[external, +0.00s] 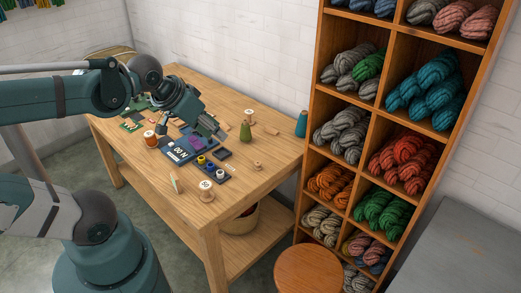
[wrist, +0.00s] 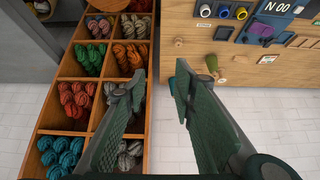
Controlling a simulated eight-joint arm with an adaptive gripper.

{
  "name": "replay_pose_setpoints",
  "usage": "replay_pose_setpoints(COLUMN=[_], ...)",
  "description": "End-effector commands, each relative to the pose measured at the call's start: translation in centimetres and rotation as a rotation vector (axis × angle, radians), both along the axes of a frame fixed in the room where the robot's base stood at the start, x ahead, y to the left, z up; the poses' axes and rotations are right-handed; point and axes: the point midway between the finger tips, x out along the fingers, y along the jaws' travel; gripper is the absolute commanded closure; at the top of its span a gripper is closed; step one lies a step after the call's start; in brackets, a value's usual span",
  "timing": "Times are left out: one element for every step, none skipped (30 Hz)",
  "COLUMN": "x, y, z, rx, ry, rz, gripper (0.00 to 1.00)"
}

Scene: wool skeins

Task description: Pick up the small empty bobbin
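A small bare wooden bobbin (external: 257,166) sits near the table's right edge in the external view. What looks like the same bobbin is a small pale round shape in the wrist view (wrist: 178,42), above and between the fingers. My gripper (external: 219,135) is over the table, near the green cone. In the wrist view my gripper (wrist: 158,78) has its two fingers wide apart with nothing between them. It is clear of the bobbin.
A green thread cone (external: 245,131) and a blue cone (external: 302,123) stand on the table (external: 253,188). Shelves of wool (external: 312,150) rise beyond the table's right edge.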

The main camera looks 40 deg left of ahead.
Motion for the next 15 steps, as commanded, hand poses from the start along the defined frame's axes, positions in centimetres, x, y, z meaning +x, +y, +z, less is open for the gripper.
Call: replay_pose_setpoints(x=[0.00, 0.00, 0.00, 0.00, 0.00, 0.00, 0.00, 0.00, 0.02, 0.05, 0.08, 0.16, 0.23, 0.33, 0.49], y=[0.00, 0.00, 0.00, 0.00, 0.00, 0.00, 0.00, 0.00, 0.01, 0.01, 0.02, 0.03, 0.05, 0.06, 0.09], z=[0.00, 0.00, 0.00, 0.00, 0.00, 0.00, 0.00, 0.00, 0.00, 0.00, 0.01, 0.02, 0.02, 0.02, 0.03], rx=[0.000, 0.000, 0.000, 0.000, 0.000, 0.000, 0.000, 0.000, 0.001, 0.001, 0.002, 0.005, 0.007, 0.008, 0.012], ry=[0.000, 0.000, 0.000, 0.000, 0.000, 0.000, 0.000, 0.000, 0.000, 0.001, 0.002, 0.003, 0.005, 0.007, 0.010], rz=[0.000, 0.000, 0.000, 0.000, 0.000, 0.000, 0.000, 0.000, -0.001, -0.002, -0.002, -0.005, -0.008, -0.010, -0.015], gripper=[0.74, 0.74, 0.74, 0.74, 0.74, 0.74, 0.74, 0.74, 0.74, 0.74, 0.74, 0.74, 0.74, 0.74, 0.74])
